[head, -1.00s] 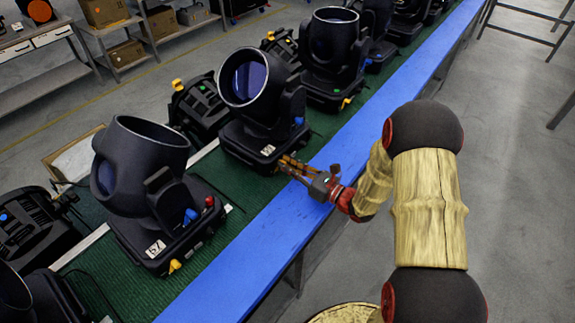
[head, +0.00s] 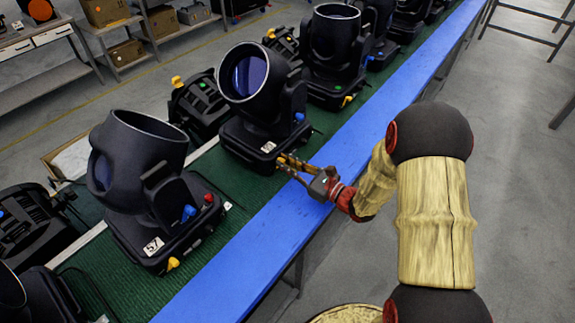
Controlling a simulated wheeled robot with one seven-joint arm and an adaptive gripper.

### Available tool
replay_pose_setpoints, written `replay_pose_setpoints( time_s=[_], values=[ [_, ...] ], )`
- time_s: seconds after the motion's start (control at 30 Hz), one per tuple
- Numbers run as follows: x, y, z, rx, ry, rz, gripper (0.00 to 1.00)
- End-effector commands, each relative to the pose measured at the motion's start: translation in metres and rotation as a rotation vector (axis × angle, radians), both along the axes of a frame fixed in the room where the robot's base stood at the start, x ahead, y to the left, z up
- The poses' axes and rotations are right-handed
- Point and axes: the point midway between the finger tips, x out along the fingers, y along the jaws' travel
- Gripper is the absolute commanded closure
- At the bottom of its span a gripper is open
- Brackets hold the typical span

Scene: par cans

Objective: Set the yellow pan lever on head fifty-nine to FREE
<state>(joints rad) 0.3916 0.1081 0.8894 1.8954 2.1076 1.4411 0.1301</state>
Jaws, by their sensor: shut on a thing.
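The moving head beside my gripper (head: 283,163) is black with a round lens barrel (head: 245,72) tilted up to the left. It stands upright on the green belt. A small white label (head: 268,147) on its base is too small to read surely. A blue lever (head: 298,117) shows on its side. My gripper reaches in from the right, with its fingertips at the base's near right corner. It is shut on the yellow pan lever there, which the fingers largely hide. The lever's setting cannot be read.
Head 57 (head: 139,160) stands nearer on the left, with its own yellow lever (head: 173,263) and blue and red knobs. Another head (head: 335,40) stands beyond. The blue rail (head: 240,250) along the green belt (head: 205,265) is clear. Shelves line the back left.

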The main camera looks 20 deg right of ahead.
Motion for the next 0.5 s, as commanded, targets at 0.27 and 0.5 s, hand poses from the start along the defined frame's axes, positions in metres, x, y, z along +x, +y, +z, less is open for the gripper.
replay_pose_setpoints(
  time_s=[0.27, 0.5],
  values=[
    [-0.005, 0.007, -0.002, -0.213, -0.157, -0.001, 1.0],
    [-0.01, 0.013, -0.004, -0.386, -0.284, 0.0, 1.0]
  ],
)
